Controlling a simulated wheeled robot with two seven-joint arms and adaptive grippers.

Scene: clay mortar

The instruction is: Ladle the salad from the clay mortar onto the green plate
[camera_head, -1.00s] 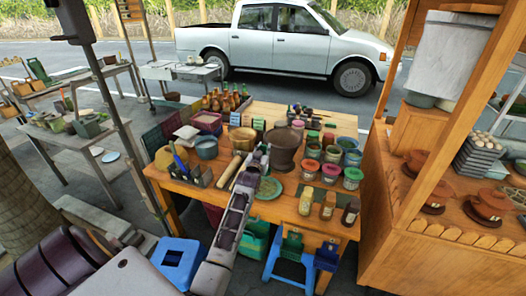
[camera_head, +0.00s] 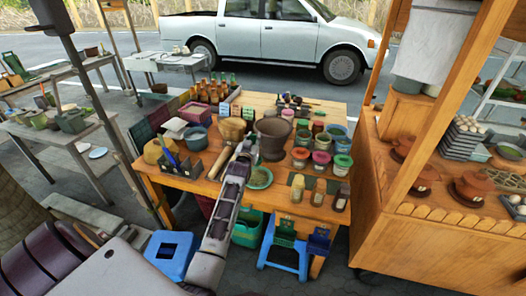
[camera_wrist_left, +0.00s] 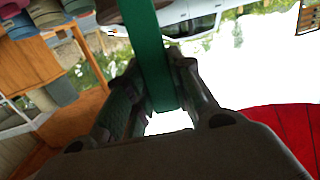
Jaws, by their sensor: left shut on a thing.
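The clay mortar (camera_head: 272,138), dark brown and wide-rimmed, stands upright on the wooden table. The green plate (camera_head: 260,178) lies just in front of it, partly hidden behind my left arm. My left gripper (camera_head: 243,150) is just left of the mortar, over the table. In the left wrist view my left gripper (camera_wrist_left: 165,95) is shut on a flat green strip (camera_wrist_left: 152,50), which looks like a handle; its far end is out of view. The ladle's bowl and the salad inside the mortar cannot be made out. My right gripper is not in view.
Several small colourful tubs (camera_head: 320,162) stand right of the plate, with sauce bottles (camera_head: 318,191) in front. A wooden pestle (camera_head: 220,162) and a blue bowl (camera_head: 195,138) are on the left. Brown bottles (camera_head: 213,92) stand behind. A wooden stall (camera_head: 425,225) is at the right.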

